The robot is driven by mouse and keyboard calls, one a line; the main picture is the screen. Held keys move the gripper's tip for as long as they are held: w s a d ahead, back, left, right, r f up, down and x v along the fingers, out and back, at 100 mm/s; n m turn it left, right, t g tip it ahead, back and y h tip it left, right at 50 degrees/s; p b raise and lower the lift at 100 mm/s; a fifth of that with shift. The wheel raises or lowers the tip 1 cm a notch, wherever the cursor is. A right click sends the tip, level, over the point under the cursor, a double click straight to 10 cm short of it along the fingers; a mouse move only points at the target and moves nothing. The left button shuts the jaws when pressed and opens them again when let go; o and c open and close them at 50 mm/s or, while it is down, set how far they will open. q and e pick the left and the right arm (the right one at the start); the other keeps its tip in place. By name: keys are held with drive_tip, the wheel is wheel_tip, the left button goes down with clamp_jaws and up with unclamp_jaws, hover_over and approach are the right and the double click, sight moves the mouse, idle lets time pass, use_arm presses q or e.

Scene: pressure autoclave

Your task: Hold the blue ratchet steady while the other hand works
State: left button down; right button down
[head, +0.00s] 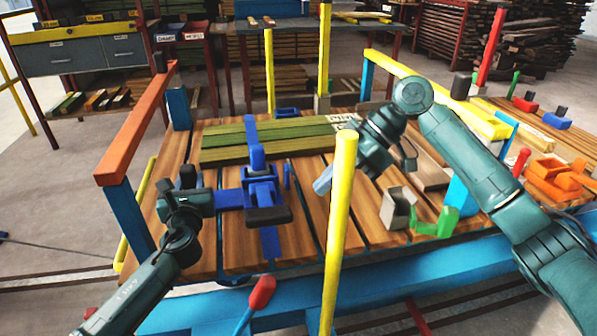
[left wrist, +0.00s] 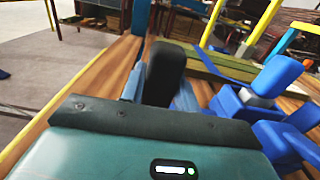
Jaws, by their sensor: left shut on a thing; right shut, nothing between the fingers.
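The blue ratchet (head: 262,186) sits on the wooden-slat deck, on a blue strap that crosses the green planks (head: 220,147). It also shows at the right of the left wrist view (left wrist: 262,100). My left gripper (head: 222,198) reaches in from the left and is shut on a blue part at the ratchet's left side. The exact contact is partly hidden by the gripper body in the left wrist view. My right gripper (head: 322,184) is shut and empty, above the deck to the right of the ratchet and apart from it.
A yellow post (head: 338,230) stands in front, between the ratchet and my right arm. An orange-topped rail (head: 138,122) is at the left. A grey metal block (head: 397,208) and a green bracket (head: 437,222) lie at the right. A red-handled lever (head: 262,292) rises at the front edge.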

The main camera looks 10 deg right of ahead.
idle(0.4)
use_arm(q)
drive_tip(key=c, duration=1)
unclamp_jaws()
drive_tip(key=shift+o, duration=0.2)
